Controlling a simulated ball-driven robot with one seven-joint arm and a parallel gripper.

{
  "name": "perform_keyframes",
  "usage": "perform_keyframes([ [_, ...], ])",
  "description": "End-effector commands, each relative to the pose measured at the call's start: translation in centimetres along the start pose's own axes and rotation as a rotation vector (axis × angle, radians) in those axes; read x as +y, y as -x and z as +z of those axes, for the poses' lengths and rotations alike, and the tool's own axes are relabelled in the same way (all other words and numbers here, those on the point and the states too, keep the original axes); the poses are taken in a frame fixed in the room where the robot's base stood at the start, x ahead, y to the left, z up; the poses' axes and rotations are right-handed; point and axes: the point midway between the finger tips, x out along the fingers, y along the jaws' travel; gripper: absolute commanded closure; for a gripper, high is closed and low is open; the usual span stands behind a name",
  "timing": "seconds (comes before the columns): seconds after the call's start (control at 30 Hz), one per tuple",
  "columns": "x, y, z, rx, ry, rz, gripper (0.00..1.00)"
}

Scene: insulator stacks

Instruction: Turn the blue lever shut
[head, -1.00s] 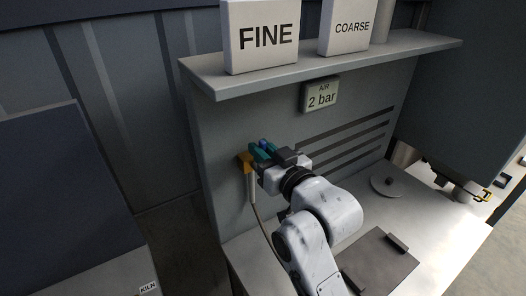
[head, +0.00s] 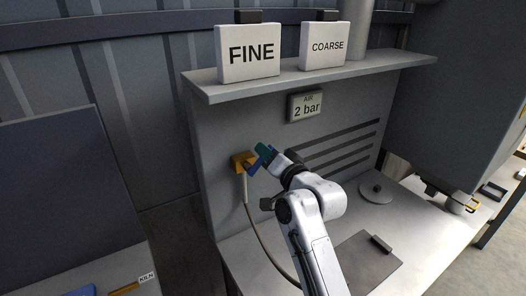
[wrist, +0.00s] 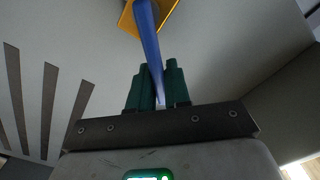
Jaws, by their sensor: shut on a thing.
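The blue lever (wrist: 149,40) runs out from an orange valve body (wrist: 168,8) in the wrist view, and its end lies between the green fingers of my gripper (wrist: 158,88). In the head view the orange valve (head: 241,161) sits on the grey back panel, with the blue lever (head: 252,168) showing at its right. My gripper (head: 262,156) is shut on the lever there. The lever's outer end is partly hidden by the fingers.
A hose (head: 258,235) hangs from the valve down behind my arm. A shelf (head: 300,76) above carries the FINE (head: 249,54) and COARSE (head: 325,46) boxes. An AIR 2 bar sign (head: 306,106) is on the panel. A round disc (head: 376,193) lies on the bench.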

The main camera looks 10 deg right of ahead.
Motion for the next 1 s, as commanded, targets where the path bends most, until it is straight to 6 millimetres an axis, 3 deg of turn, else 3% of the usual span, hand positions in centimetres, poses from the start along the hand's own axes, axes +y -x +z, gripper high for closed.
perform_keyframes([
  [0.6,3.3,0.1,1.0,-0.001,-0.560,0.003,1.00],
  [1.0,4.3,0.1,1.8,-0.001,-0.761,0.003,1.00],
])
